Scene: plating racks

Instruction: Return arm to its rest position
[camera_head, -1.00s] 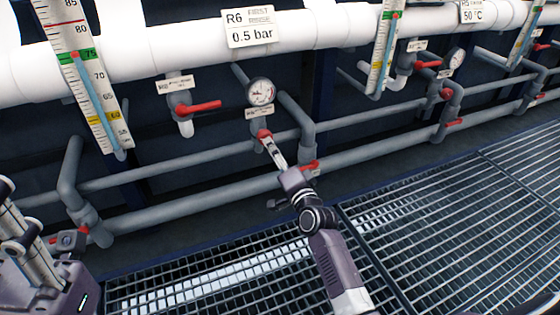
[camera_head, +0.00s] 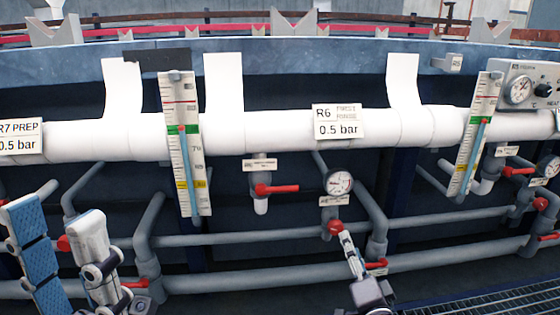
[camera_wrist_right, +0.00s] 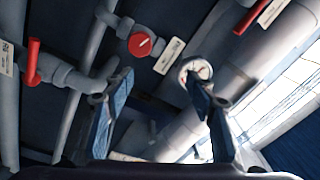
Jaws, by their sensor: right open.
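My right gripper (camera_head: 346,240) is in front of the lower pipes, below the round gauge (camera_head: 338,183). In the head view its fingertips overlap or lie just below the red round knob (camera_head: 335,228); contact cannot be told. In the right wrist view the gripper (camera_wrist_right: 158,82) has its two blue-padded fingers spread, with nothing between them. The red knob (camera_wrist_right: 140,44) shows beyond the fingertips there, apart from both. My left gripper (camera_head: 58,212) is at the lower left, its two fingers apart and empty, one showing a blue pad.
A white pipe (camera_head: 290,140) with an R6 sign (camera_head: 337,122) runs across above grey pipes (camera_head: 250,238). Thermometers (camera_head: 186,145) and red-handled valves (camera_head: 276,190) stick out nearby. Metal grating (camera_head: 500,303) shows at the lower right.

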